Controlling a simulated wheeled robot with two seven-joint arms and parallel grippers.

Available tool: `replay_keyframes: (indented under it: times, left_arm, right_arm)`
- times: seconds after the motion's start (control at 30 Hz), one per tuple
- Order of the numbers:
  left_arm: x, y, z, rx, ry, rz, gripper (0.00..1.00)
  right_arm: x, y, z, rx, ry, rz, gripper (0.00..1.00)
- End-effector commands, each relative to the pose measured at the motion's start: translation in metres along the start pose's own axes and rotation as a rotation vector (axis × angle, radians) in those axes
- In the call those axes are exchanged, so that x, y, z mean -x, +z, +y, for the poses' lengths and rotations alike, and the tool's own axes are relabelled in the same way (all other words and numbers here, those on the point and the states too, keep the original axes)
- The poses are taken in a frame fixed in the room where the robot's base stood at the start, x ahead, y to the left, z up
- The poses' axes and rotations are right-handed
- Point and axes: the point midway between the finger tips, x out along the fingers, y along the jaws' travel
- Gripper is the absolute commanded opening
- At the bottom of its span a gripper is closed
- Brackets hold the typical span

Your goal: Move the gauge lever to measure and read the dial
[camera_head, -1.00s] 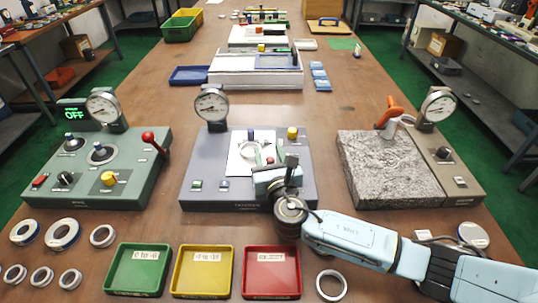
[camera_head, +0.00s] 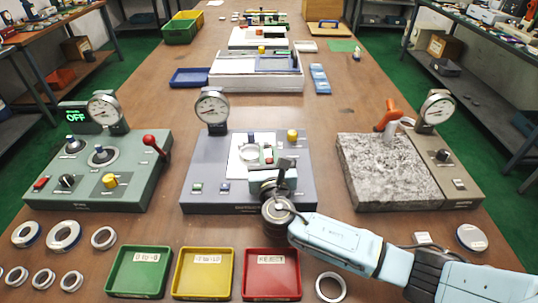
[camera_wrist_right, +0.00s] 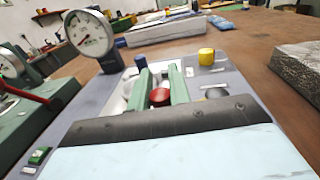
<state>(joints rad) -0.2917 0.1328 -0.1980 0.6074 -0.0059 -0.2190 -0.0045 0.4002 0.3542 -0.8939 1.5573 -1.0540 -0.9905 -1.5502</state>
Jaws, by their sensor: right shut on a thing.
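The middle gauge station (camera_head: 300,185) is a dark grey box with a white plate on top. Its round dial (camera_head: 212,106) stands at the back left and also shows in the wrist view (camera_wrist_right: 89,33); the reading is too small to make out. A metal ring (camera_head: 249,153) lies on the plate. My right gripper (camera_head: 267,164) is over the front of the plate, just right of the ring. In the wrist view its green fingers (camera_wrist_right: 161,80) are shut on the red lever knob (camera_wrist_right: 159,97). The lever's stem is hidden. My left gripper is not in view.
A green station (camera_head: 125,195) with a red-knobbed lever (camera_head: 149,140) stands left, and a granite block (camera_head: 385,175) with its own dial (camera_head: 437,108) right. Green (camera_head: 138,272), yellow (camera_head: 203,273) and red trays (camera_head: 271,292) lie in front. Loose rings lie front left.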

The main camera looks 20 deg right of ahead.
Motion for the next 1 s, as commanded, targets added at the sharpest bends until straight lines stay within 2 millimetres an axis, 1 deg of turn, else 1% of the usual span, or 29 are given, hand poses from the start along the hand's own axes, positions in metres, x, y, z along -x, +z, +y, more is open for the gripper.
replay_keyframes:
  times: [0.03,0.2,0.57,0.6,0.73,1.0]
  left_arm:
    - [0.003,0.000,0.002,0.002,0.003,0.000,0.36]
    - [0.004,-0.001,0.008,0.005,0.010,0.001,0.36]
    - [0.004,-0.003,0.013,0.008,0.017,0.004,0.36]
    - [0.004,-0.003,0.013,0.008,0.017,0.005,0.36]
    - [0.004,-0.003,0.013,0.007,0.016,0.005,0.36]
    - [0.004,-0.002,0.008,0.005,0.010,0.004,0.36]
  right_arm:
    - [-0.003,0.002,0.001,-0.002,-0.040,0.001,0.00]
    - [-0.009,0.001,0.000,-0.001,-0.136,0.000,0.00]
    - [-0.010,0.001,0.000,0.000,-0.157,0.000,0.00]
    - [-0.010,0.001,0.000,0.000,-0.157,0.000,0.23]
    - [-0.010,0.001,0.000,0.000,-0.156,0.000,0.40]
    - [-0.009,0.000,0.000,0.001,-0.155,0.000,0.41]
